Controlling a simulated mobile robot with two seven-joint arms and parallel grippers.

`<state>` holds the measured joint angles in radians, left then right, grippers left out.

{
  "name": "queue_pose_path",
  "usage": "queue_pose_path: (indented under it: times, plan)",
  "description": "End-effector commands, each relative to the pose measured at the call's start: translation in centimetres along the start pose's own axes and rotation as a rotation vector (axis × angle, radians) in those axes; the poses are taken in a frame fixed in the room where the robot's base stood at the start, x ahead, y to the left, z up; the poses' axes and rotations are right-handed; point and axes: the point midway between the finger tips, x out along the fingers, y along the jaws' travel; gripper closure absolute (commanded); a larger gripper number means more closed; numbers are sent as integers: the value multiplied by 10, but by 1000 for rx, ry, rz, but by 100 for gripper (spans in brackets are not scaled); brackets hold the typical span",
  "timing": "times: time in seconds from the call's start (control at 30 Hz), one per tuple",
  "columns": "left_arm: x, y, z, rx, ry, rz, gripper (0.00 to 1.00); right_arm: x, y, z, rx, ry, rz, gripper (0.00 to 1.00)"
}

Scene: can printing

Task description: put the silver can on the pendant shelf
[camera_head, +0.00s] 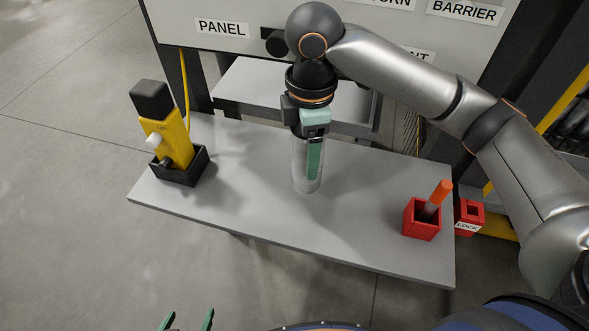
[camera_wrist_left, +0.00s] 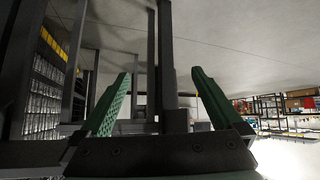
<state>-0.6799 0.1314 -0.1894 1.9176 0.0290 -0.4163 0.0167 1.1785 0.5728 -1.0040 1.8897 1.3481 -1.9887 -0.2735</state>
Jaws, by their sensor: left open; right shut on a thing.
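The silver can (camera_head: 299,170) is upright over the middle of the grey shelf (camera_head: 240,205), which carries a yellow pendant (camera_head: 172,140). My right gripper (camera_head: 314,160) comes down from above and is shut on the can, its green finger covering part of the can's side. The can's base is at or very near the shelf surface; I cannot tell if it touches. My left gripper (camera_head: 188,320) is open and empty at the bottom edge, in front of the shelf. Its two green fingers stand apart in the left wrist view (camera_wrist_left: 160,78).
The pendant sits in a black holder (camera_head: 180,167) on the shelf's left. A red box (camera_head: 419,220) with an orange-handled tool (camera_head: 438,195) stands at the right end, beside a red lock (camera_head: 469,214). A labelled panel (camera_head: 250,45) rises behind. Shelf on both sides of the can is clear.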

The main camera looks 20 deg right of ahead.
Motion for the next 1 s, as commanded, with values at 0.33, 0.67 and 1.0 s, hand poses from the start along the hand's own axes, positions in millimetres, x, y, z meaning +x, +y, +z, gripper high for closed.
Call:
queue_pose_path:
  times: [0.33, 0.67, 1.0]
  plan:
    - [2, 5, -9, 2, 21, 12, 0, 26, 12, -18, 0, 0, 2, 81]
    - [6, 7, -10, 4, 23, 17, 0, 59, 14, -20, 0, -1, 3, 81]
    - [4, 6, -11, 5, 25, 16, 0, 62, 14, -20, 0, -1, 3, 24]
